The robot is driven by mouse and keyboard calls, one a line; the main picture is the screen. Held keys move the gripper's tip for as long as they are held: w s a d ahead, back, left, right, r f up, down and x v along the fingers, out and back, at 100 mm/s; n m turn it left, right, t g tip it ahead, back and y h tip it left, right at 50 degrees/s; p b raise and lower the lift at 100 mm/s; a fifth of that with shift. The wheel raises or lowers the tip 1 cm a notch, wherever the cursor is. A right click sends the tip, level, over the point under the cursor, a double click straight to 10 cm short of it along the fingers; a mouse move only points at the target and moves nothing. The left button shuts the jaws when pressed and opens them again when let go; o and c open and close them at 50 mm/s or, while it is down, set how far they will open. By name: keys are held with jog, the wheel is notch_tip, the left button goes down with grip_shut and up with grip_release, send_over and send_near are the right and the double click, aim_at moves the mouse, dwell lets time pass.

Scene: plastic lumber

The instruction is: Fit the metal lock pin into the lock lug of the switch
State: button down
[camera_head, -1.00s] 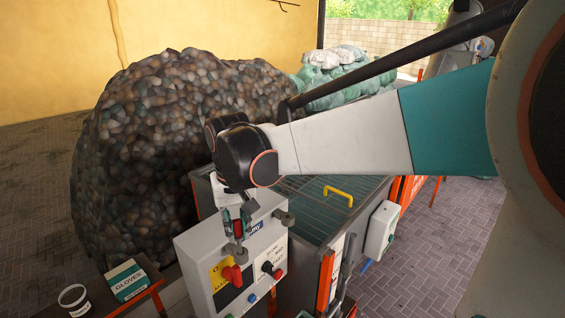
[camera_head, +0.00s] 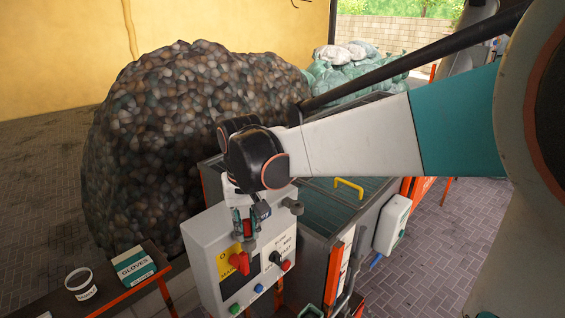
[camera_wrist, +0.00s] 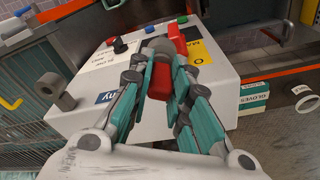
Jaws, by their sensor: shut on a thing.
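The switch is a red rotary knob (camera_head: 240,262) on a yellow plate on the front of a pale grey control box (camera_head: 208,258). It also shows in the wrist view (camera_wrist: 177,40). My gripper (camera_head: 245,226) is over the top edge of the box, just above the knob. In the wrist view its teal fingers (camera_wrist: 162,75) are shut on a red piece (camera_wrist: 159,84). A rounded grey metal part (camera_wrist: 157,48) lies at the fingertips, close to the knob. I cannot tell whether it is the lock pin or the lock lug, or whether the two touch.
A grey bracket (camera_head: 293,206) sticks out at the box's top right corner. A black selector (camera_head: 275,257) and coloured buttons are on the front. A gloves box (camera_head: 133,266) and white tub (camera_head: 81,284) stand at left. A metal bin with a yellow handle (camera_head: 349,188) is behind.

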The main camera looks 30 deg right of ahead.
jog(key=shift+s+f, duration=0.1)
jog(key=shift+f, duration=0.1)
jog(key=c, duration=1.4)
grip_release()
jog(key=r, duration=0.4)
jog(key=s+r, duration=0.1)
jog(key=r, duration=0.7)
jog(key=shift+s+a, duration=0.15)
jog(key=s+f+t+b, duration=0.2)
jog(key=s+f+b, duration=0.2)
jog(key=f+b, duration=0.6)
jog(key=s+f+n+t+b, duration=0.1)
jog(key=s+f+b, duration=0.4)
jog(key=f+b, duration=0.5)
jog(key=s+f+n+t+b, duration=0.1)
jog(key=s+f+b, duration=0.3)
jog(key=f+b, duration=0.6)
jog(key=shift+s+f+t+b, duration=0.2)
jog(key=shift+f+t, duration=0.25)
jog(key=shift+f, duration=2.2)
jog(key=shift+s+f+t+b, duration=0.15)
jog(key=shift+f+t, duration=0.3)
jog(key=shift+f, duration=2.15)
